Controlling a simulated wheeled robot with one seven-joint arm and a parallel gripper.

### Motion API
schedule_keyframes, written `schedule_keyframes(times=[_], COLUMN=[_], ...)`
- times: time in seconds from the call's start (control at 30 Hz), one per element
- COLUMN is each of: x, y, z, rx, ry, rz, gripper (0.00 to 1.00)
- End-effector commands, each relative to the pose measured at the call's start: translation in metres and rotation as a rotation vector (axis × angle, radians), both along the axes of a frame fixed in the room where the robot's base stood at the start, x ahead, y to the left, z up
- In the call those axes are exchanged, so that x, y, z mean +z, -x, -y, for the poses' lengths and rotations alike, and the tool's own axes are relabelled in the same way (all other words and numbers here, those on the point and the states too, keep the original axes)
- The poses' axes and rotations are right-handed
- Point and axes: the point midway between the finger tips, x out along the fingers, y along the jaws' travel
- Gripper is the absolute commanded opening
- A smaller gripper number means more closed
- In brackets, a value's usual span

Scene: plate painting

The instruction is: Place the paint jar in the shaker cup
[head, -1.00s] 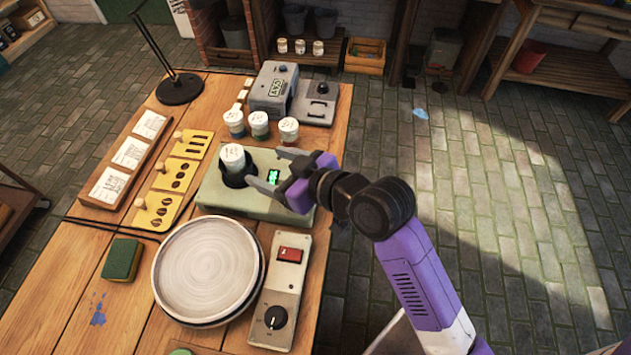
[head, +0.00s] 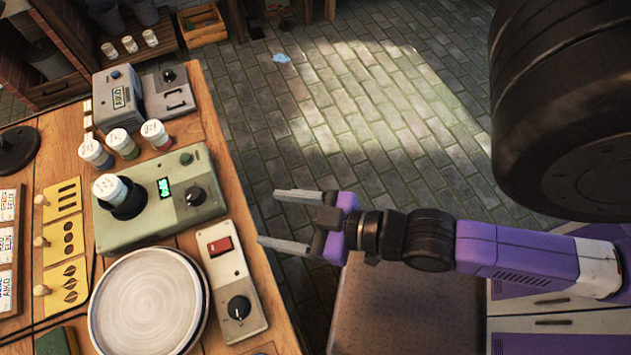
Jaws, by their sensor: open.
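A paint jar (head: 109,187) with a white lid sits upright in the dark shaker cup (head: 130,204) on the green shaker machine (head: 166,208). The cup's rim surrounds the jar's lower part, and the lid stands above it. My gripper (head: 268,217) is open and empty, to the right of the machine, with its fingers pointing left toward the table. It is apart from the jar, out past the table's right edge.
Three more paint jars (head: 123,143) stand in a row behind the machine. A grey device (head: 119,100) stands further back. A round plate (head: 147,303) and a switch box (head: 232,276) are in front. Yellow stencils (head: 64,238) lie at left.

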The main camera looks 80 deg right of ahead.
Motion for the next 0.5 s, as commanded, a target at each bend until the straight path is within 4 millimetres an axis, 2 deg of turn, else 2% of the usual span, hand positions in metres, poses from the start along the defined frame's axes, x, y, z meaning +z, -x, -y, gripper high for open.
schedule_keyframes(times=[0.03, 0.2, 0.3, 0.5], x=[0.005, 0.026, 0.033, 0.037], y=[0.018, 0.053, 0.063, 0.067], z=[-0.002, -0.006, -0.007, -0.008], rx=[0.009, 0.032, 0.042, 0.046], ry=[0.003, 0.010, 0.011, 0.011], rz=[-0.001, 0.029, 0.039, 0.046], gripper=[0.70, 0.70, 0.70, 0.70])
